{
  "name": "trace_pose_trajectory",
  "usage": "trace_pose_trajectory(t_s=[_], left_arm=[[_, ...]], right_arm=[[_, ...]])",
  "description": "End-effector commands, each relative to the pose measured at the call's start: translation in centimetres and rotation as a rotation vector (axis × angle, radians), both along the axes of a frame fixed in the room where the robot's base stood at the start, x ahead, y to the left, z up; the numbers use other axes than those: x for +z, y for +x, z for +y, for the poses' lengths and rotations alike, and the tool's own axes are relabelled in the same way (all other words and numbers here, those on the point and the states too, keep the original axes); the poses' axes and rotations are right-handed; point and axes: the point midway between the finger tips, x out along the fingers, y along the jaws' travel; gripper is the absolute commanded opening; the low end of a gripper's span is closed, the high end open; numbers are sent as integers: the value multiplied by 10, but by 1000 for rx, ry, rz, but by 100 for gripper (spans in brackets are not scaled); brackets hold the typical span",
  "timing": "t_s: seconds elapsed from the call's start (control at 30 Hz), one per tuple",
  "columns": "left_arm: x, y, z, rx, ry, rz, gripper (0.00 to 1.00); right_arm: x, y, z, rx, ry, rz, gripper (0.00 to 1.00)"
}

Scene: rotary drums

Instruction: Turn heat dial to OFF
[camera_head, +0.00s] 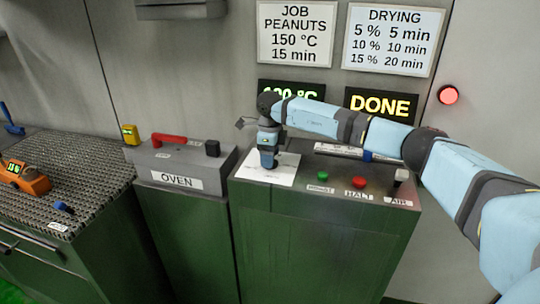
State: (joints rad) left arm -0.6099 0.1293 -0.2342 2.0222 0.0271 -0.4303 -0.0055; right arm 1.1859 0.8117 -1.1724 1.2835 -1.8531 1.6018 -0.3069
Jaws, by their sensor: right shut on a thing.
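My right gripper (268,163) comes down over the white dial plate (286,172) on top of the green control cabinet (325,240). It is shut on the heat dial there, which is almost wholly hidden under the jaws. I cannot read the plate's markings or where the dial points. A black display (316,89) behind my right arm shows a green temperature in °C, with its first digits partly covered. My left gripper is not in view.
The cabinet also carries a green button (322,176), a red HALT button (359,182) and an AIR switch (401,176). Left of it stands the OVEN box (176,181) with a red handle (169,139). A DONE display (381,105) and a lit red lamp (448,95) are on the wall.

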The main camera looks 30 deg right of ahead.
Motion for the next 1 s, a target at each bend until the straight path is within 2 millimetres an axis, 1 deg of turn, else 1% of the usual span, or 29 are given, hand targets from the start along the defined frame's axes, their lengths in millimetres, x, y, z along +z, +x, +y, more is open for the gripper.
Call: trace_pose_trajectory(t_s=[0.17, 0.2, 0.27, 0.3, 0.57, 0.67, 0.77, 0.83, 1.0], left_arm=[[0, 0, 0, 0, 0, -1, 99], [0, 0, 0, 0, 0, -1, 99], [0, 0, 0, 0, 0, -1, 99], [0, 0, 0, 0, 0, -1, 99], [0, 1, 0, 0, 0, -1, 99], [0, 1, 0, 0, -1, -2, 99], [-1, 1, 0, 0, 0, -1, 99], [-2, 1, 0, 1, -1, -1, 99], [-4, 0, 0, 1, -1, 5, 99]], right_arm=[[1, 1, 0, 1, 1, -2, 40], [1, 1, 0, 1, 1, -2, 66], [1, 0, 0, 1, 1, -2, 80], [1, 0, 0, 1, 1, -2, 89], [1, 0, 0, 0, 0, -1, 89], [6, 0, 0, 0, 0, -1, 89], [18, 1, 0, 0, 0, -4, 89], [31, 1, 0, 1, 0, -4, 89], [71, 1, 0, 1, 0, -5, 89]])
